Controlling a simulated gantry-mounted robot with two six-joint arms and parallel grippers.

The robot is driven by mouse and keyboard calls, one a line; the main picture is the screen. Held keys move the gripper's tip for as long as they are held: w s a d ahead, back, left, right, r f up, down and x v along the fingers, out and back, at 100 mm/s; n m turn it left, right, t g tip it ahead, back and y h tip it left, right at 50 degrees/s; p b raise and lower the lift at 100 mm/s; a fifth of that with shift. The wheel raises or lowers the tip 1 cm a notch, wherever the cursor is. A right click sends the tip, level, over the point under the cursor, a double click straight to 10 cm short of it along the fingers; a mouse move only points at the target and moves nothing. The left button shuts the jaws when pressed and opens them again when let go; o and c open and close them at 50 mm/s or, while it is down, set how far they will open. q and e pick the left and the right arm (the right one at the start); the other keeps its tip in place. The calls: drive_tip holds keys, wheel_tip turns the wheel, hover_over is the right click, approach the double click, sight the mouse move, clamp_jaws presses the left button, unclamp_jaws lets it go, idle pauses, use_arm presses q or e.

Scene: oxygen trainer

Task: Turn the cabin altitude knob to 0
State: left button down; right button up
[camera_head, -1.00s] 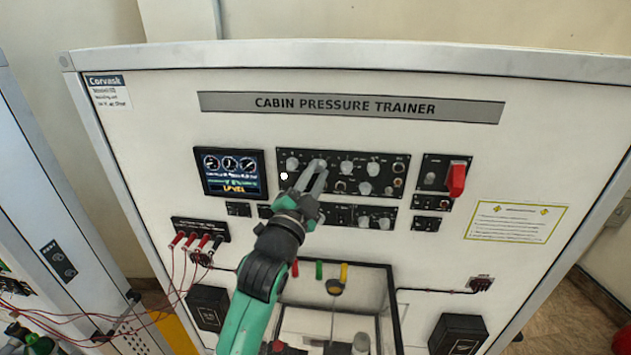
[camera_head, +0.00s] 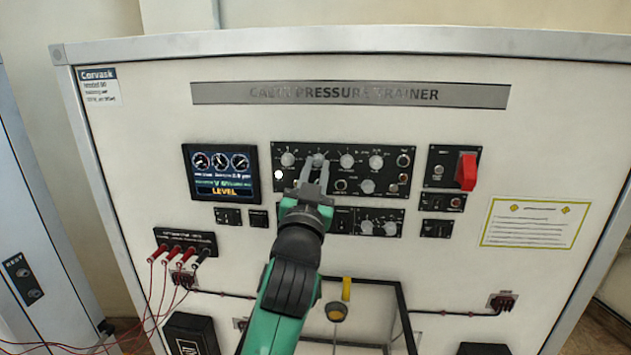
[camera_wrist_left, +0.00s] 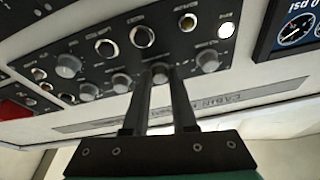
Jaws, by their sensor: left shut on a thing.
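The black control panel (camera_head: 330,178) carries a top row of light grey knobs, with small labels too blurred to read. My left gripper (camera_head: 316,165) reaches up from below, its fingers on both sides of the second knob from the left (camera_head: 319,157). In the left wrist view the fingertips (camera_wrist_left: 161,78) are shut on that knob (camera_wrist_left: 160,71), which is partly hidden between them. I cannot read which setting it points to, nor confirm from its label that it is the cabin altitude knob. The leftmost knob (camera_head: 288,159) stands just beside the fingers. The right gripper is not in view.
A display (camera_head: 221,172) reading LEVEL is left of the panel. A red guarded switch (camera_head: 467,171) sticks out at the right. Red plugs with cables (camera_head: 175,252) are at lower left, and a dark-framed opening (camera_head: 402,305) lies below. Neighbouring knobs sit close.

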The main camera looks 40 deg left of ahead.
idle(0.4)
use_arm(q)
drive_tip(key=c, duration=0.7)
unclamp_jaws()
drive_tip(key=p+v, duration=0.1)
drive_tip(key=v, duration=1)
drive_tip(key=shift+s+d+f+p, duration=0.1)
drive_tip(key=shift+s+d+p, duration=0.05)
drive_tip(key=shift+s+p, duration=0.15)
